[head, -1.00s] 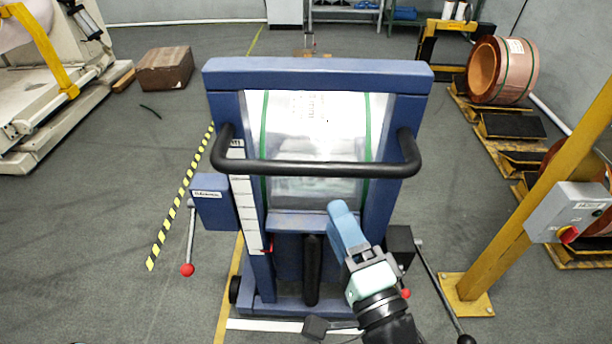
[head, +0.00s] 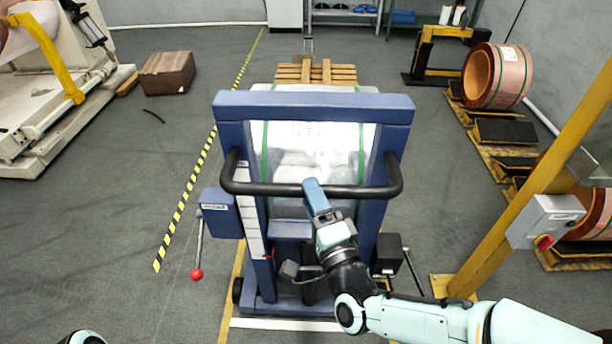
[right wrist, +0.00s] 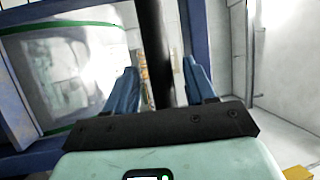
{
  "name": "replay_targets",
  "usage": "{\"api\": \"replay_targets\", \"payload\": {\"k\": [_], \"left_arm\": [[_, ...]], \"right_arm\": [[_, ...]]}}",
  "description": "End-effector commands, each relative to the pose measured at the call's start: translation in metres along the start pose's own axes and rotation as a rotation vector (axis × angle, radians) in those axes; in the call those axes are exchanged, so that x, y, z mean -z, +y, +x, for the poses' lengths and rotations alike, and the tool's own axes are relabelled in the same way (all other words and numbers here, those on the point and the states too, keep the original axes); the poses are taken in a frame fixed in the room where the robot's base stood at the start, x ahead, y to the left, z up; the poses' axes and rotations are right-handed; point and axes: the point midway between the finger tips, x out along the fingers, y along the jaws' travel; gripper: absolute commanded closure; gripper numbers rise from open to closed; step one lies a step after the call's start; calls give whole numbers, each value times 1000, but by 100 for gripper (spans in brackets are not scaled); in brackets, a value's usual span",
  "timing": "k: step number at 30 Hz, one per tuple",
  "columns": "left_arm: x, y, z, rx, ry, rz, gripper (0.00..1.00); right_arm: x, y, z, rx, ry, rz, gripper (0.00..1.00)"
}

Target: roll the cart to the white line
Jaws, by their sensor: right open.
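The cart (head: 228,107) is a blue upright frame holding a wrapped, shiny roll with green straps. A black handle bar (head: 262,190) runs across its near side. The white line (head: 285,324) lies on the floor just in front of the cart's near base, partly hidden by my right arm. My right gripper (head: 312,187) is at the middle of the handle bar. In the right wrist view, the bar (right wrist: 155,50) passes between the open blue fingers (right wrist: 163,85), with space on both sides. My left gripper is not in view.
A yellow-black striped line (head: 185,200) runs left of the cart. A yellow post (head: 520,205) with a grey switch box (head: 545,220) stands to the right. A wooden pallet (head: 315,74) lies beyond the cart. Copper coils (head: 497,75) stand at the right.

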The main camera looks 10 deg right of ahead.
Motion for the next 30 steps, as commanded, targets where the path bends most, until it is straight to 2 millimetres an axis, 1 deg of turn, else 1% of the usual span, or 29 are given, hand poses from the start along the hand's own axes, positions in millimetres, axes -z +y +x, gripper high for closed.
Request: {"api": "replay_targets", "payload": {"k": [1, 3, 7, 12, 19, 20, 21, 23, 24, 25, 30], "left_arm": [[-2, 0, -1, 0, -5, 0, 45], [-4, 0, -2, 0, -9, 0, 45], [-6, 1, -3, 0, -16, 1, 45], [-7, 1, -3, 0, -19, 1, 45], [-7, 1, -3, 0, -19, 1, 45], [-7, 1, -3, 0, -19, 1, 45], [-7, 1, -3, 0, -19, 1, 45], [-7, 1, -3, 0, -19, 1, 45], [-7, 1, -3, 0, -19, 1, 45], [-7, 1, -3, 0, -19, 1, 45], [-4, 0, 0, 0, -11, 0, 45]], "right_arm": [[0, 0, 10, 0, 0, 2, 45], [0, 0, 21, 0, 0, 2, 45], [0, 0, 35, 0, 0, 0, 45], [0, 0, 42, -1, 0, 0, 45], [0, 0, 42, 0, 0, 0, 45], [0, 0, 42, 0, 0, 0, 52], [0, 0, 42, 0, 0, 0, 65], [0, 0, 42, 0, 0, 0, 84], [0, 0, 42, 0, 0, 0, 97], [0, 0, 42, 0, 0, 0, 100], [-1, 0, 40, 1, -1, 0, 100]]}}
